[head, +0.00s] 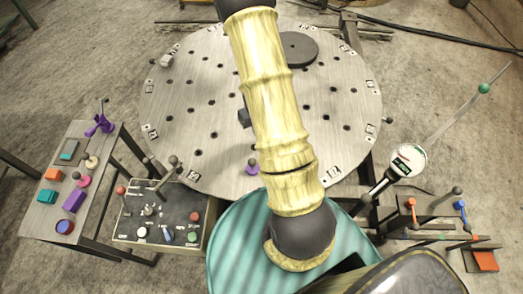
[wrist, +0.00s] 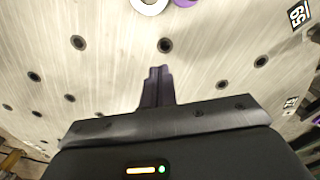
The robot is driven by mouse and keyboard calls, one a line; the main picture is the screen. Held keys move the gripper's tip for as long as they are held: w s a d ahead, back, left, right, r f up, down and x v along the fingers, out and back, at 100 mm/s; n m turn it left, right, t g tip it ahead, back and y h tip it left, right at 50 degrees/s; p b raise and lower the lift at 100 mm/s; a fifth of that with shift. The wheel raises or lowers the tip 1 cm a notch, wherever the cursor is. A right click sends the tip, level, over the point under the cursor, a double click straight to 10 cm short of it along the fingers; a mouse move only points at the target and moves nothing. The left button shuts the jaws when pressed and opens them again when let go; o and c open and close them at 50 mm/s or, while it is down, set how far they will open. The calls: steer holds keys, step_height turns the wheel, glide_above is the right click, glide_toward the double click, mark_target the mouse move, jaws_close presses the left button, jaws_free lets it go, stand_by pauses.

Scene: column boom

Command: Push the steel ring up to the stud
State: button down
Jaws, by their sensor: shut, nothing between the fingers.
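In the wrist view, a pale steel ring (wrist: 150,12) lies flat on the perforated round table, cut off by the top edge. A purple piece (wrist: 186,2), likely the stud, shows just right of it, also cut off. I cannot tell whether they touch. In the head view, a small purple stud (head: 252,169) stands on the near part of the table beside my arm; the ring is not visible there. My gripper (wrist: 158,72) is shut and empty over bare table, with the ring ahead of its fingertips. In the head view my arm hides its fingers.
The round table (head: 200,90) has many holes and number labels around its rim. A dark disc (head: 299,48) lies at its far side. A control box (head: 160,215) and a side table (head: 60,185) stand left; a dial gauge (head: 407,160) stands right. The table's left half is mostly clear.

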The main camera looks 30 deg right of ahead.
steer(key=s+f, duration=0.1)
steer(key=f, duration=0.2)
steer(key=s+f+p, duration=0.1)
steer(key=f, duration=0.2)
steer(key=s+f+p, duration=0.1)
steer(key=f, duration=0.2)
steer(key=shift+s+f, duration=0.15)
steer(key=shift+f, duration=0.15)
steer(key=shift+s+a, duration=0.15)
steer(key=shift+s, duration=0.2)
steer(key=shift+a+f, duration=0.1)
